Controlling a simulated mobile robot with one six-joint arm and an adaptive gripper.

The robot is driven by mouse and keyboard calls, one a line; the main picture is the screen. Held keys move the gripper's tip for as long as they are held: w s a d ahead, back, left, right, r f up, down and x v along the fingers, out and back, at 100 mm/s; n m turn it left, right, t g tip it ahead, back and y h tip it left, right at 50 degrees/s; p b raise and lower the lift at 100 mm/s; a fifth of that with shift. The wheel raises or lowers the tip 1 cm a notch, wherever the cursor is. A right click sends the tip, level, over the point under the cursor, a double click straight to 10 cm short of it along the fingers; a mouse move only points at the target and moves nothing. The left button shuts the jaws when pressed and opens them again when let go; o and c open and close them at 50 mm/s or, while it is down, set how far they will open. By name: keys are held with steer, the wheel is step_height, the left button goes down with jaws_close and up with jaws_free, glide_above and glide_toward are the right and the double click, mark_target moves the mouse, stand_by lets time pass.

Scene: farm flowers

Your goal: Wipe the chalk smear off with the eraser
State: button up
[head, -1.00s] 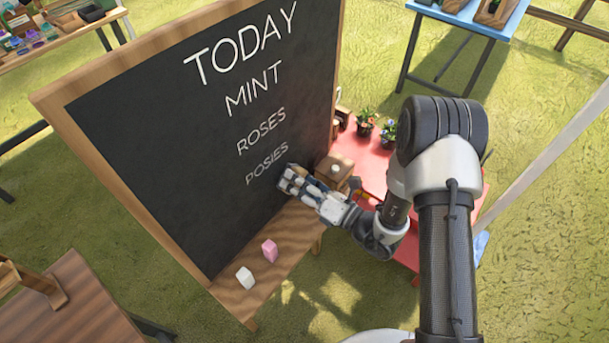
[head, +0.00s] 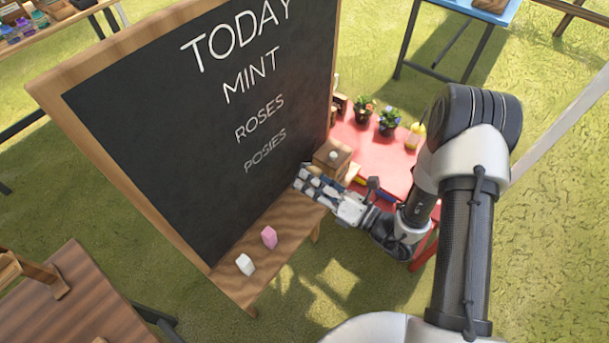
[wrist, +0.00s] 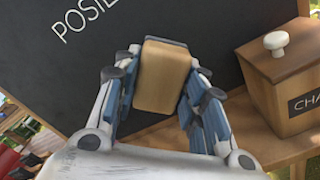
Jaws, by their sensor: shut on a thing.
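The blackboard (head: 200,150) stands tilted in a wooden frame, with the white words TODAY, MINT, ROSES and POSIES on it. I cannot make out a chalk smear on its visible surface. My gripper (head: 308,182) is at the board's lower right, above the ledge. In the wrist view my gripper (wrist: 160,90) is shut on a tan, block-shaped eraser (wrist: 162,76), with blue finger pads on both sides of it. The eraser is in front of the board, below and right of POSIES; whether it touches the board I cannot tell. The fingers hide it in the head view.
On the wooden ledge (head: 255,280) lie a white block (head: 245,264) and a pink block (head: 269,237). A wooden box with a knob (head: 333,155) stands at its right end, close to my gripper. A red table (head: 370,160) with potted flowers is behind.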

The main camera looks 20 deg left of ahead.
steer(key=shift+s+d, duration=0.1)
steer(key=shift+d, duration=0.1)
steer(key=shift+v, duration=1.4)
